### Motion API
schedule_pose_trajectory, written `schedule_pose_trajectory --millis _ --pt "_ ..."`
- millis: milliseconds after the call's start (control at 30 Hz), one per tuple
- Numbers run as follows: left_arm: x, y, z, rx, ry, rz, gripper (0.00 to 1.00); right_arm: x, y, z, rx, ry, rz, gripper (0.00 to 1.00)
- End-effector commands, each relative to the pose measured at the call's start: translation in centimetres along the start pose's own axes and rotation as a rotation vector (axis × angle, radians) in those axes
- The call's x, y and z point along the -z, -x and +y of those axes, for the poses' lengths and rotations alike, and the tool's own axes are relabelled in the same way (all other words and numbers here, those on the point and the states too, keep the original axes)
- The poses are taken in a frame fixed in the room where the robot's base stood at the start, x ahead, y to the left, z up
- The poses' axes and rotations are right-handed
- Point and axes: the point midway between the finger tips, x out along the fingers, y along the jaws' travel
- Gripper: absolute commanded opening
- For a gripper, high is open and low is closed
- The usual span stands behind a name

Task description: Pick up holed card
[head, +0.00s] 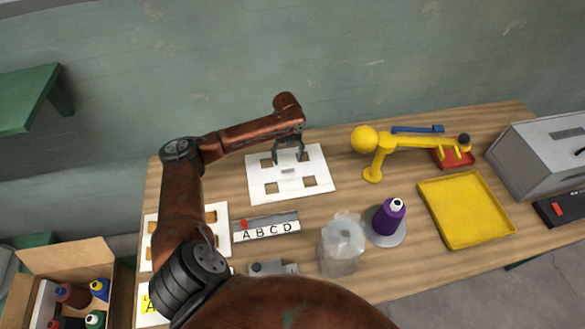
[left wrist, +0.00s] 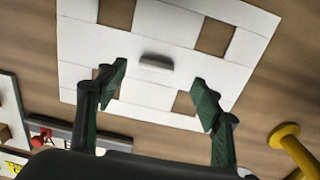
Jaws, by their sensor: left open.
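A white holed card (head: 312,182) lies flat on the far middle of the table. It has several square cutouts and a small grey grip bar (head: 288,171) at its centre. My left gripper (head: 289,158) is open and empty above this card. In the left wrist view the card (left wrist: 165,28) fills the upper middle, and its grip bar (left wrist: 155,62) shows between and beyond the two green-padded fingertips (left wrist: 160,90). The height of the fingers above the card is hard to judge. A second white card with cutouts (head: 222,228) lies at the left, partly hidden by my left arm.
A strip lettered A B C D (head: 266,229) lies in front of the card. A grey machine (head: 540,153) stands far right.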

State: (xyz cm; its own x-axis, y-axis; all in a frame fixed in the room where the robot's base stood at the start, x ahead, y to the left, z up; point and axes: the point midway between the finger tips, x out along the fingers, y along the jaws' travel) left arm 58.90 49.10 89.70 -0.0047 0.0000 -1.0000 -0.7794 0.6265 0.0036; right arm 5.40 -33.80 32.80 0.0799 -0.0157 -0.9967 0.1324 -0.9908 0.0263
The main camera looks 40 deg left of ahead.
Motion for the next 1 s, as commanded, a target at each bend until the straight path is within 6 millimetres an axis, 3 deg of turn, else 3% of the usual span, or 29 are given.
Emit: schedule_pose_trajectory --millis 333,500,633,733,1000 --pt "0.0 -4.3 -0.4 -0.008 0.0 0.009 0.61 -5.2 0.2 -0.3 0.002 -0.011 -0.061 0.4" --pt "-0.2 -6.3 -0.2 -0.008 0.002 0.006 0.61 -2.6 -0.2 0.2 -0.003 -0.003 -0.032 0.4" --pt "-0.2 -6.4 -0.2 -0.007 0.002 0.005 0.61 -0.6 -0.2 0.4 -0.004 0.0 -0.004 0.4" --pt "-0.2 -6.4 -0.2 -0.007 0.002 0.005 0.6 -0.5 -0.2 0.4 -0.004 0.0 -0.003 0.4" --pt "-0.2 -6.4 -0.2 -0.007 0.002 0.005 0.42 -2.0 -0.2 0.0 -0.001 -0.004 -0.023 0.4"
